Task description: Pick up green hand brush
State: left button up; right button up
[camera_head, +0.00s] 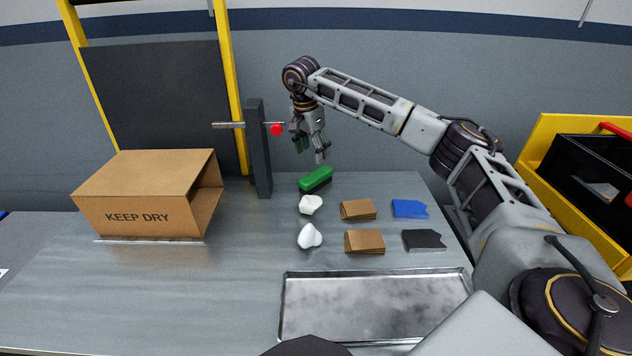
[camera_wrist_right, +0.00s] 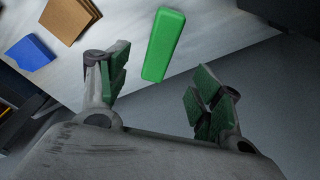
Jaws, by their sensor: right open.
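The green hand brush (camera_head: 316,178) lies on the grey table near its back edge, with a green top and dark underside. My right gripper (camera_head: 311,150) is open and empty, above and behind the brush, fingers pointing down. In the right wrist view the brush (camera_wrist_right: 163,46) shows beyond the open fingers (camera_wrist_right: 160,100), between them and nearer the left one, not touching. My left gripper is not in view.
A cardboard box (camera_head: 140,215) and a dark post (camera_head: 258,150) with a red knob (camera_head: 277,130) stand left. White lumps (camera_head: 309,237), brown pieces (camera_head: 364,241), a blue piece (camera_head: 409,209) and a black piece (camera_head: 424,240) lie in front. A metal tray (camera_head: 375,305) is nearest.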

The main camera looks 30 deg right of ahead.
aim_at(316, 174)
jog(key=f, duration=0.3)
jog(key=shift+d+f, duration=0.3)
jog(key=shift+f, duration=0.05)
jog(key=shift+w+d+f+b, duration=0.15)
jog(key=shift+f+b, duration=0.2)
jog(key=shift+f, duration=0.55)
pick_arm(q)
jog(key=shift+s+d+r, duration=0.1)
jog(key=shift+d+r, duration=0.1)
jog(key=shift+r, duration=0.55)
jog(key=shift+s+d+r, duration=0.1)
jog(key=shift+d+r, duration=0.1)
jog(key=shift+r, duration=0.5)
pick_arm(e)
jog(key=shift+d+f, duration=0.1)
jog(key=shift+f, duration=0.45)
jog(key=shift+d+f+b, duration=0.15)
jog(key=shift+f+b, duration=0.2)
jog(key=shift+f, duration=0.7)
jog(key=shift+d+f+b, duration=0.15)
jog(key=shift+f+b, duration=0.15)
jog(key=shift+f, duration=0.7)
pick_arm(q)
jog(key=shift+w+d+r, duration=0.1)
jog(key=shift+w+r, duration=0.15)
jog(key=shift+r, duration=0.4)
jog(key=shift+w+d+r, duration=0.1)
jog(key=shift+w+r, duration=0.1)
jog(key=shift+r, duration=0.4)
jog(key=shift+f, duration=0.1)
